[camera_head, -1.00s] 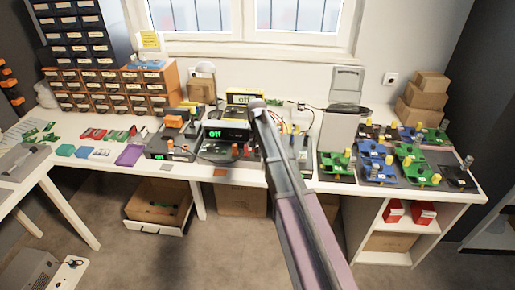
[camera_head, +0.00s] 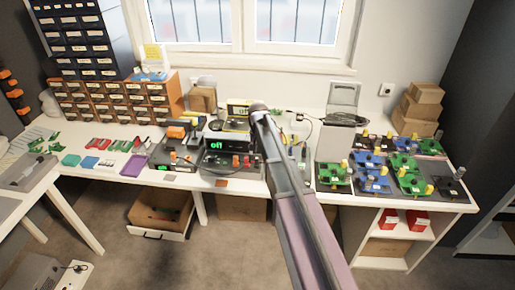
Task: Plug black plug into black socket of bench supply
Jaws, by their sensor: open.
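The bench supply (camera_head: 217,146) is likely the dark box with a green "off" display near the middle of the table. Red-orange knobs or terminals (camera_head: 241,161) show on its front right. A black socket is too small to tell apart. A thin dark cable (camera_head: 212,171) curves in front of the box, but I cannot make out a black plug. My arm (camera_head: 300,205) reaches up from the bottom edge and covers the area just right of the supply. My gripper does not show; the visible end of the arm is a rounded dark joint.
A yellow-framed unit (camera_head: 238,112) stands behind the supply, and another instrument (camera_head: 174,156) at its left. Green and blue circuit boards (camera_head: 372,175) crowd the table's right. A purple box (camera_head: 134,166) lies left.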

